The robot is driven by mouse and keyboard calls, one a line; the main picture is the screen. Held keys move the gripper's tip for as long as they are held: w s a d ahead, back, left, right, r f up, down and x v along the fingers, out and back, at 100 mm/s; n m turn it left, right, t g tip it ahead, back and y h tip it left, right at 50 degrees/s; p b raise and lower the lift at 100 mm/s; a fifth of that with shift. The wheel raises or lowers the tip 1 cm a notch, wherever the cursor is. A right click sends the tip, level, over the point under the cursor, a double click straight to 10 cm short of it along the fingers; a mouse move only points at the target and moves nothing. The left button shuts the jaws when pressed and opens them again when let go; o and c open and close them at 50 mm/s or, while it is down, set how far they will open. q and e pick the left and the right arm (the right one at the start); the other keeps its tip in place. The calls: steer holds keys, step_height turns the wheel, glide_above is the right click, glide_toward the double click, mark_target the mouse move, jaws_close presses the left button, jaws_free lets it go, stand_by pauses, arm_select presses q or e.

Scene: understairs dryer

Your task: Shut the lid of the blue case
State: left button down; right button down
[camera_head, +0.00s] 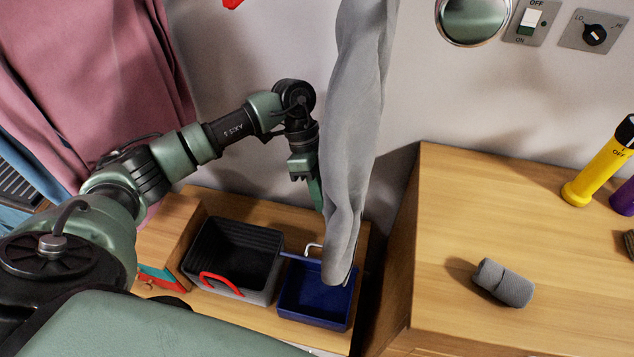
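The blue case (310,314) stands on the low wooden surface, and its open inside faces up. A thin blue edge (293,256) with a pale handle (313,247) shows along its back; it looks like the raised lid seen nearly edge-on. The hanging grey cloth covers part of the case's back right. My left gripper (316,194) points down above and behind the case, partly hidden by the cloth. I cannot tell whether its fingers are open or shut, and nothing shows held. My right gripper is not in view.
The long grey cloth (352,120) hangs in front of the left gripper. A black bin with a red handle (237,254) stands left of the case. At right, a higher wooden top (500,210) bears a rolled grey cloth (503,283) and a yellow flashlight (598,168).

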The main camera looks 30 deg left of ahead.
arm_select(q)
steer(key=s+d+f, duration=0.2)
steer(key=s+f, duration=0.1)
steer(key=f, duration=0.2)
steer(key=shift+s+f+p, duration=0.35)
steer(key=shift+p, duration=0.05)
